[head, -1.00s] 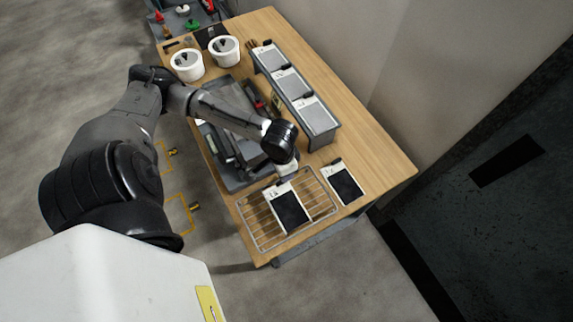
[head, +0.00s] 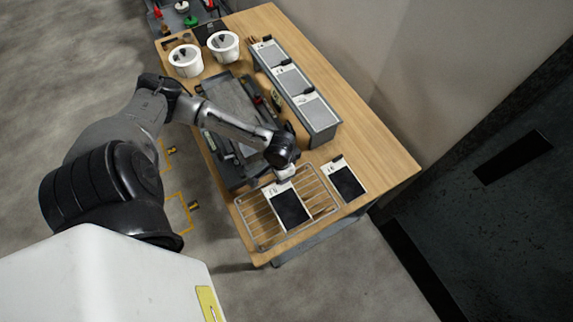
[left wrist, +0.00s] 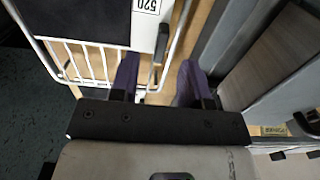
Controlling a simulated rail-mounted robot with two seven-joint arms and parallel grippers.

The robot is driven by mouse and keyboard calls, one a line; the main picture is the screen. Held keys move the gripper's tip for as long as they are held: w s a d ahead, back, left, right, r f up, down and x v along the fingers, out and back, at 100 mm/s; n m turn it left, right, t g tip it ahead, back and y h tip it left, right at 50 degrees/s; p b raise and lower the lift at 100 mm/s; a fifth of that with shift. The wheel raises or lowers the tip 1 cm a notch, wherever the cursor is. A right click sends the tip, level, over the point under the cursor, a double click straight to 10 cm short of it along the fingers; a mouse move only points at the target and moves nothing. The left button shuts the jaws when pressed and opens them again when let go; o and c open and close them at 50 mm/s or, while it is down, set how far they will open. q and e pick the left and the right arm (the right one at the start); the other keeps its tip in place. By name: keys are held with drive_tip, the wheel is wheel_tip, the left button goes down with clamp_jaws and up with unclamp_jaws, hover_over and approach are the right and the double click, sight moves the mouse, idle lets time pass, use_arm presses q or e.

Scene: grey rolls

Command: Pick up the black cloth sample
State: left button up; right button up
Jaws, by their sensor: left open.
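A black cloth sample (head: 290,208) on a white labelled card lies on the wire rack (head: 262,225) at the table's near end. A second black sample (head: 347,183) lies on bare wood right of the rack. My left gripper (head: 285,175) is over the labelled end of the rack sample; its fingers are hard to make out there. In the left wrist view the left gripper (left wrist: 158,82) is open and empty, with a dark clip (left wrist: 161,43) on the card's edge just beyond the gap. The sample's dark cloth (left wrist: 85,18) shows at upper left. Contact cannot be told.
A grey tray (head: 240,178) with tools lies behind the rack. A long grey holder (head: 322,135) with several grey samples stands along the wall side. Two white tubs (head: 186,61) stand at the far end. Bare wood (head: 385,160) lies along the right edge.

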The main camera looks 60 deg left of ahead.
use_arm(q)
drive_tip(key=shift+a+f, duration=0.1)
drive_tip(key=shift+f, duration=2)
drive_tip(key=shift+c, duration=0.2)
clamp_jaws()
